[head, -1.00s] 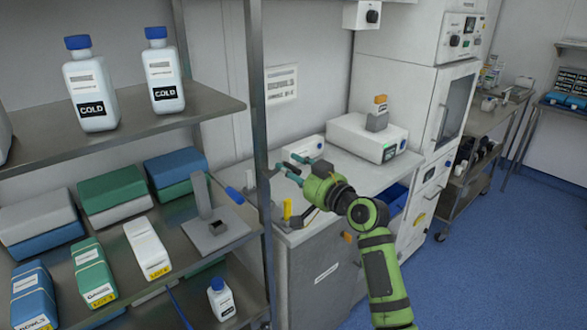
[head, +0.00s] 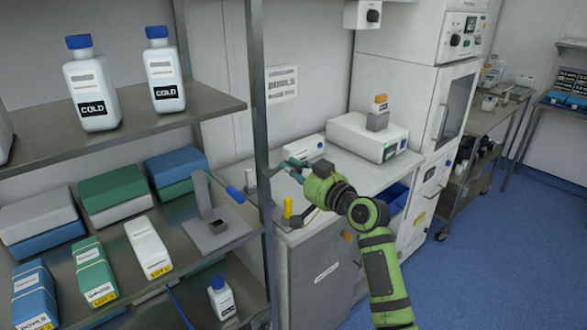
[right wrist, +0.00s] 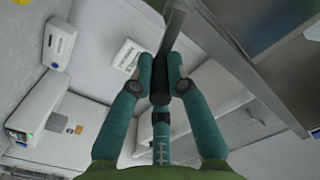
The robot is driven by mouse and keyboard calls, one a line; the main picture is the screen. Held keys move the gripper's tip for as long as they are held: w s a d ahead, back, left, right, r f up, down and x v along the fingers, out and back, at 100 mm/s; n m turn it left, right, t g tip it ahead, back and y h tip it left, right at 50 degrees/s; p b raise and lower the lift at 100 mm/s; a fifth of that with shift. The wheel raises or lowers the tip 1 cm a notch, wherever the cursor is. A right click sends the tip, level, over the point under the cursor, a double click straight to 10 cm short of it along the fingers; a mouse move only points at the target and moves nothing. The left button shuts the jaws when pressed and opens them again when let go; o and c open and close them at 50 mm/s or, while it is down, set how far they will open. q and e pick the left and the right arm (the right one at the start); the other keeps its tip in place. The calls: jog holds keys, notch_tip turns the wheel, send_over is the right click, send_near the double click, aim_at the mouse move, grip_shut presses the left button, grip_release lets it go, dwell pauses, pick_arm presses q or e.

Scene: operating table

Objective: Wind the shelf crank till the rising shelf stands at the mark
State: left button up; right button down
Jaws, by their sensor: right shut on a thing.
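My right gripper (head: 287,165) is beside the metal shelf post (head: 258,120), above the counter. In the right wrist view, its teal fingers (right wrist: 160,85) are shut around the dark crank grip (right wrist: 160,97). A grey crank arm (right wrist: 174,25) runs up from this grip. The middle shelf (head: 170,285) carries boxes, and the upper shelf (head: 190,110) carries white bottles. I cannot tell which shelf rises, and I cannot make out the mark. My left gripper is not in view.
A grey stand (head: 212,235) and a blue handle (head: 235,195) are at the middle shelf's right end. A yellow item (head: 287,208) and white devices (head: 365,137) stand on the counter (head: 350,178).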

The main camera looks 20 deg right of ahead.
jog(key=shift+f+m, duration=0.3)
jog(key=shift+m, duration=0.3)
jog(key=shift+s+a+f+m+p, duration=0.1)
jog(key=shift+a+f+m+p, duration=0.2)
jog(key=shift+f+m+p, duration=1.3)
jog(key=shift+s+a+f+m+p, duration=0.15)
jog(key=shift+a+m+p, duration=0.2)
jog(key=shift+m, duration=2.65)
jog(key=shift+s+a+f+m+p, duration=0.2)
jog(key=shift+f+m+p, duration=0.7)
jog(key=shift+m, duration=1.4)
jog(key=shift+w+a, duration=0.1)
jog(key=c, duration=1.2)
grip_release()
jog(key=shift+r, duration=0.15)
